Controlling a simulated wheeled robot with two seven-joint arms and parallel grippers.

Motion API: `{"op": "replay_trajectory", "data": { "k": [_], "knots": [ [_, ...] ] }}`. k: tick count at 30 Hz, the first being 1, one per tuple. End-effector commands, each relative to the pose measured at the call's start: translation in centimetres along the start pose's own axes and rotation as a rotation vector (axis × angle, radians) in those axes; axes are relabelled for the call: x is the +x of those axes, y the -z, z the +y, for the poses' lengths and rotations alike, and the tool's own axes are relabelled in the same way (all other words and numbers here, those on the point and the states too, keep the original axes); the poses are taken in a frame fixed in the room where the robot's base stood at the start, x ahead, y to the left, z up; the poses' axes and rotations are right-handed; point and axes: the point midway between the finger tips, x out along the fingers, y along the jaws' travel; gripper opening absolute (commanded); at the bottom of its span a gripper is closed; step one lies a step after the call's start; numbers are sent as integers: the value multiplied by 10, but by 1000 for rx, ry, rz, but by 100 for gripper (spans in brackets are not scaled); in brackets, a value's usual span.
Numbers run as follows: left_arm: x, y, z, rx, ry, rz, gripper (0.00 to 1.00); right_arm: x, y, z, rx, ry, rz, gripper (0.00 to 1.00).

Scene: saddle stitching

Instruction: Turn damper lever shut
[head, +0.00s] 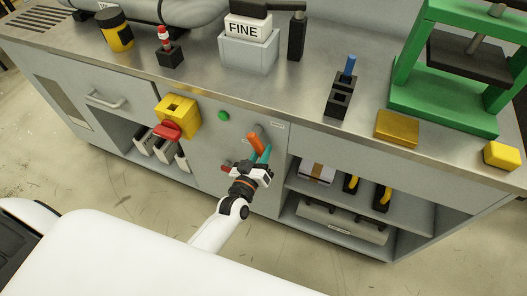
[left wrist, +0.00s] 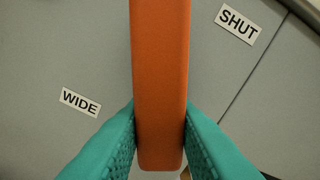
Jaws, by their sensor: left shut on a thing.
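The orange damper lever (head: 257,137) sticks out from the grey cabinet front in the head view. In the left wrist view the lever (left wrist: 160,75) stands upright in the picture between two teal fingers. My left gripper (head: 264,153) is shut on the lever near its end. A WIDE label (left wrist: 80,102) is to the lever's left and a SHUT label (left wrist: 239,24) is to its upper right. The lever lies between the two labels. Its pivot is not clear in either view. My right gripper is not in view.
A yellow box with a red part (head: 178,115) and a green button (head: 223,115) are on the cabinet front left of the lever. Open shelves (head: 320,205) are to its right. The worktop (head: 215,82) above holds a FINE box (head: 249,50) and a green press (head: 440,100).

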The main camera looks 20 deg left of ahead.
Motion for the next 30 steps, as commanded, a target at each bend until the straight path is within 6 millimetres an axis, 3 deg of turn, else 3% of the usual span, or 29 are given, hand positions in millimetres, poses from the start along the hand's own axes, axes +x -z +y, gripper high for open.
{"op": "replay_trajectory", "data": {
  "k": [13, 30],
  "knots": [
    [0, -6, -27, -428, 1, 2, 0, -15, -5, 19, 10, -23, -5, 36],
    [0, -24, -49, -924, 0, 2, 0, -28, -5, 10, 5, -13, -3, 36]
  ]
}}
